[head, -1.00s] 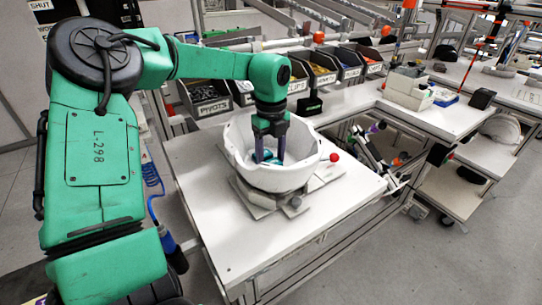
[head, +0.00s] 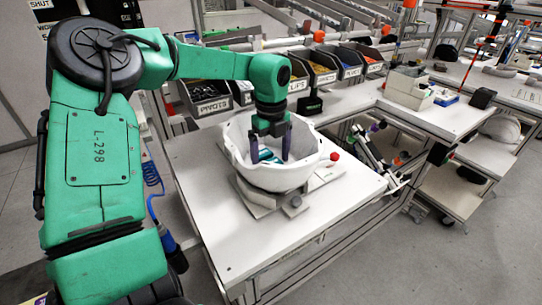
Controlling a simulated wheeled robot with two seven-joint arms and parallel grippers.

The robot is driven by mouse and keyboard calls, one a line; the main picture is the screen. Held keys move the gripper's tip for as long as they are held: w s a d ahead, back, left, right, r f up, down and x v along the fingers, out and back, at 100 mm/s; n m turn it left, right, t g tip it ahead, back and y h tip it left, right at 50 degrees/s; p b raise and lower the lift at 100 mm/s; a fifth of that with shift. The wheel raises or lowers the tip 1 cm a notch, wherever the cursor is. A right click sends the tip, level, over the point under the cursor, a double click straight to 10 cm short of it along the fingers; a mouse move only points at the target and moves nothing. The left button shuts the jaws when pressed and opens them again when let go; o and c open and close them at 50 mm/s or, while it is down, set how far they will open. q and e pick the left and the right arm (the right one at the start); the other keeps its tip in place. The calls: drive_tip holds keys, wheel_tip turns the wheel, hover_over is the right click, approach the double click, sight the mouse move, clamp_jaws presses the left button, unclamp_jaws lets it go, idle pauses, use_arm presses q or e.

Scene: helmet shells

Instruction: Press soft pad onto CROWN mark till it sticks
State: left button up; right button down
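The white helmet shell (head: 283,178) sits open side up on a fixture (head: 262,205) on the white table. My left gripper (head: 270,156) reaches down into the shell from above. Its two purple fingers are spread apart. A small teal pad (head: 268,156) lies on the inside of the shell, between and just below the fingers; I cannot tell whether a finger touches it. The CROWN mark cannot be made out. My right gripper is not in view.
The white table (head: 225,248) has free room in front of the shell. A red knob (head: 334,156) stands at the shell's right. Labelled parts bins (head: 210,98) line the back. A side bench with white boxes (head: 408,88) is at the right.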

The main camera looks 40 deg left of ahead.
use_arm(q)
drive_tip(key=shift+r, duration=0.15)
wheel_tip(320, 180, up, 14)
drive_tip(key=shift+r+b, duration=0.15)
drive_tip(key=shift+b, duration=0.3)
drive_tip(key=shift+w, duration=0.1)
